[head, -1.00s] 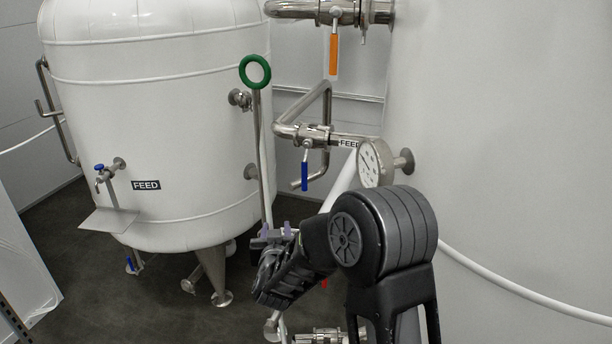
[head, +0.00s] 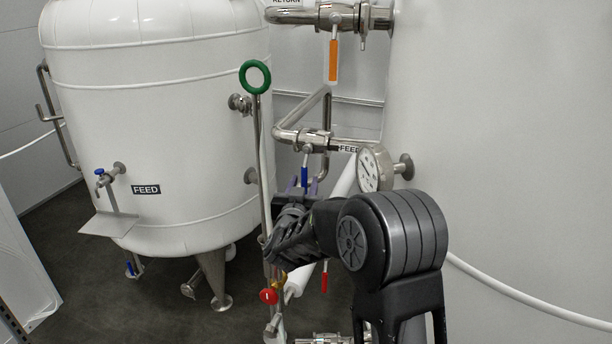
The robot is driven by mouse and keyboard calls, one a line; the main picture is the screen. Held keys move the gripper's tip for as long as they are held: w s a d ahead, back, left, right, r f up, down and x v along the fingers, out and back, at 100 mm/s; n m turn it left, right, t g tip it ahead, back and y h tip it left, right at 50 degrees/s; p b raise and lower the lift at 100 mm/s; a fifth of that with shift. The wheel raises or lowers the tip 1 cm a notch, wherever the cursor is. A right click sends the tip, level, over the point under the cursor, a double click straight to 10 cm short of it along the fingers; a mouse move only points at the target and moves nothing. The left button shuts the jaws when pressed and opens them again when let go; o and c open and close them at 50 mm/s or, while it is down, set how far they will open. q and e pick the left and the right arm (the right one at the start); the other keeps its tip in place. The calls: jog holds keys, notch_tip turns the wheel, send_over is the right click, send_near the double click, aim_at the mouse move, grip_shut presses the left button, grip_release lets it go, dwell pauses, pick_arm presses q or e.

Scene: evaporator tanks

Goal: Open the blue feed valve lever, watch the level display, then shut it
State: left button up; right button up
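My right gripper (head: 303,184) is just below the valve. Its two purple-grey fingertips stand apart, one on each side of the lever's lower part in the picture. I cannot tell whether they touch it. The lever's lower end is hidden by the gripper. A round dial gauge (head: 370,168) faces left on the big tank at right; its reading is too small to tell. I see no clear level display. My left gripper is not in view.
An orange lever (head: 333,60) hangs from the upper return pipe. A green ring-topped rod (head: 255,77) stands left of my gripper. A red-handled valve (head: 269,296) is below. A white tank (head: 150,90) stands at left, with dark floor (head: 165,290) beneath.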

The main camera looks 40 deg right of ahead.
aim_at(306, 177)
jog(key=shift+p+x, duration=0.3)
jog(key=shift+x, duration=1.65)
grip_shut()
